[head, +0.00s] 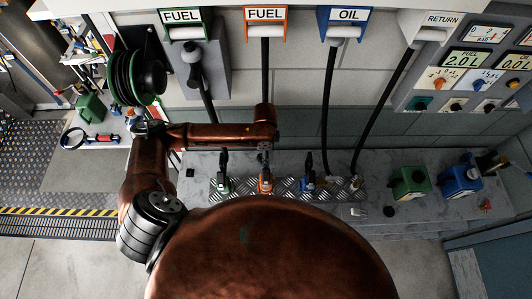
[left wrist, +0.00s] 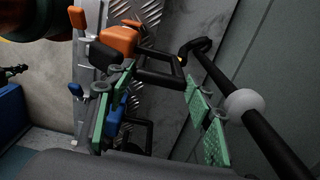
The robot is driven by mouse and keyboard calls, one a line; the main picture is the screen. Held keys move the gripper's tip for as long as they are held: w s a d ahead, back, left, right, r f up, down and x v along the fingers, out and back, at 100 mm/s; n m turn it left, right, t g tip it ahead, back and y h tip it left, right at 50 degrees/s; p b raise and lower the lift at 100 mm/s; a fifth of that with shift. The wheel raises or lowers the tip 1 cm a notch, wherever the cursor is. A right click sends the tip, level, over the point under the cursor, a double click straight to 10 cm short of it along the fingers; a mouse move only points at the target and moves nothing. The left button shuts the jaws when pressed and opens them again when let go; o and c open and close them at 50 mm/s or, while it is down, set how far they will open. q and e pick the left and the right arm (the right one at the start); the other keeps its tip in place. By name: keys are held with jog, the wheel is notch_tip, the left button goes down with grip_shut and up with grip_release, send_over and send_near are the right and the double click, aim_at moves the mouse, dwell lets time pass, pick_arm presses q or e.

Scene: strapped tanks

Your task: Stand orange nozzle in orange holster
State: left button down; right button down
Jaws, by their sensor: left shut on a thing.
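The orange nozzle (left wrist: 120,40) shows in the left wrist view as an orange body with a black handle loop. In the head view its orange part (head: 265,184) stands at the middle of the metal strip, below my left gripper (head: 264,152). My left gripper is shut on the nozzle; its green finger pads (left wrist: 160,105) lie on either side of black handle parts. The arm covers part of the nozzle and hose. I cannot tell the orange holster apart from the nozzle, nor whether the nozzle sits in it. My right gripper is not in view.
Green (head: 222,184) and blue (head: 308,184) fittings with dark handles flank the orange one closely. Black hoses (head: 327,110) hang from the labelled wall outlets. A green can (head: 410,182) and a blue can (head: 460,182) stand at the right of the bench.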

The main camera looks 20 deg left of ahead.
pick_arm(q)
jog(key=shift+f+b, duration=0.45)
jog(key=shift+f, duration=0.8)
dwell(0.4)
jog(key=c, duration=0.9)
grip_release()
jog(key=shift+f, duration=0.1)
jog(key=shift+r, duration=3.8)
